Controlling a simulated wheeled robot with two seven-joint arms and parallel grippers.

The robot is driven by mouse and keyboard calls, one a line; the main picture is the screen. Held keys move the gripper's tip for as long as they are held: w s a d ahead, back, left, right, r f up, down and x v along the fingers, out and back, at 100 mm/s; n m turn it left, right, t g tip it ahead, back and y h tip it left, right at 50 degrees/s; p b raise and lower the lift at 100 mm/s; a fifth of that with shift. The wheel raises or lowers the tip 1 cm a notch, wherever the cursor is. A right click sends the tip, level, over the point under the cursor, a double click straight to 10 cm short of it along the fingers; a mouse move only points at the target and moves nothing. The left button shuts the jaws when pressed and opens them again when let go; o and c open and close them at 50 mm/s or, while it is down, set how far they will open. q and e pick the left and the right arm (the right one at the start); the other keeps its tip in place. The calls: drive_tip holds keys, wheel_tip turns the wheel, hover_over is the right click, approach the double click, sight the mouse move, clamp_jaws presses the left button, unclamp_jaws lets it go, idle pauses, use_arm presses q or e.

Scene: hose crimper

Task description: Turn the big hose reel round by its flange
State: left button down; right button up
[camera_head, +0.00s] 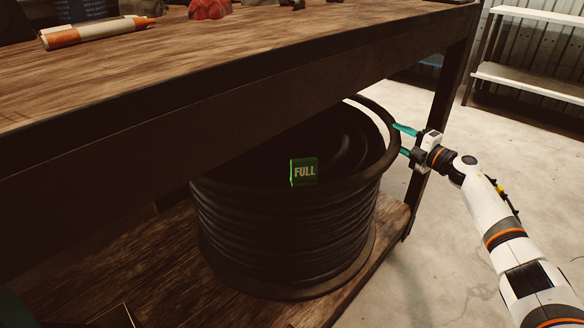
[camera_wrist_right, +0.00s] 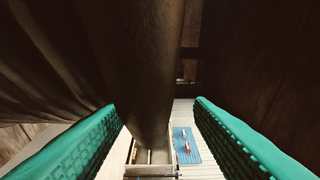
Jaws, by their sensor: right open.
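The big hose reel (camera_head: 290,235) stands on the lower shelf under the workbench, wound with dark hose. Its dark round upper flange (camera_head: 375,108) sticks out past the bench's right side; the bench top hides its far left part. A green "FULL" tag (camera_head: 304,172) sits at the flange's front. My right gripper (camera_head: 400,140) is at the right of the flange, with its teal fingers open. In the right wrist view the flange rim (camera_wrist_right: 145,70) runs between the open fingers (camera_wrist_right: 158,105), closer to the left one, and I see no grip on it. My left gripper is not in view.
The wooden bench top (camera_head: 200,70) overhangs the reel, with an orange-and-white tube (camera_head: 95,33) on it. A dark bench leg (camera_head: 440,110) stands just behind my right gripper. The concrete floor (camera_head: 420,250) at right is clear, and a metal rack (camera_head: 530,80) stands beyond.

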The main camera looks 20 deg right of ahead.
drive_tip(key=shift+w+a+f+y, duration=0.1)
drive_tip(key=shift+a+f+y, duration=0.3)
drive_tip(key=shift+a, duration=0.35)
drive_tip(key=s+d+b, duration=0.2)
drive_tip(key=s+d, duration=0.3)
drive_tip(key=d, duration=0.2)
drive_tip(key=shift+h, duration=0.3)
drive_tip(key=shift+d, duration=0.1)
idle(0.4)
